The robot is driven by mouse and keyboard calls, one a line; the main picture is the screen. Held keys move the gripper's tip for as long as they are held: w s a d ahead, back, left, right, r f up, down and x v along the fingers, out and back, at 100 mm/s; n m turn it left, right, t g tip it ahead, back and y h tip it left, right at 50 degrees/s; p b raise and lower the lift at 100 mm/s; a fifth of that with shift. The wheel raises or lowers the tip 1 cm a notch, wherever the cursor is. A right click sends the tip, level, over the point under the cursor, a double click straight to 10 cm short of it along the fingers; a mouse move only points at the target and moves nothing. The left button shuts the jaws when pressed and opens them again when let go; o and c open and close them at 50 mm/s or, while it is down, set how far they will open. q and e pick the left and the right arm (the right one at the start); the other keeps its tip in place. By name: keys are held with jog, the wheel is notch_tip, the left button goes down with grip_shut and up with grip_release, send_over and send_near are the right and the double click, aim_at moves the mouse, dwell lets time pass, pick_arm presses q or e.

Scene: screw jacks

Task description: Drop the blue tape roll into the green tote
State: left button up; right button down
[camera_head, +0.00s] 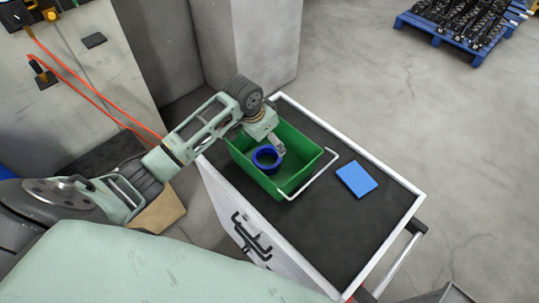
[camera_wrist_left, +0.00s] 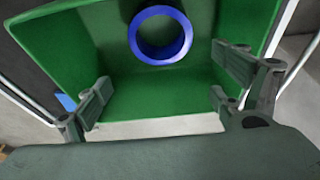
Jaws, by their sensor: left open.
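The blue tape roll (camera_head: 266,157) shows as a ring within the green tote (camera_head: 301,150), which stands on the cart top. In the left wrist view the tape roll (camera_wrist_left: 160,35) shows against the green inside of the tote (camera_wrist_left: 200,99), beyond my fingers. I cannot tell whether it rests on the tote floor. My left gripper (camera_head: 279,149) is over the tote beside the roll. Its fingers (camera_wrist_left: 160,85) are spread apart with nothing between them. My right gripper is not in view.
A blue flat block (camera_head: 356,179) lies on the dark cart top (camera_head: 375,225), right of the tote. A white wire handle (camera_head: 313,178) sticks out at the tote's right side. The cart has a raised white rim. A blue pallet (camera_head: 460,38) with dark parts stands on the floor behind.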

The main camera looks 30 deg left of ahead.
pick_arm(q)
jog(key=v, duration=1.2)
jog(key=shift+s+f, duration=0.1)
dwell(0.4)
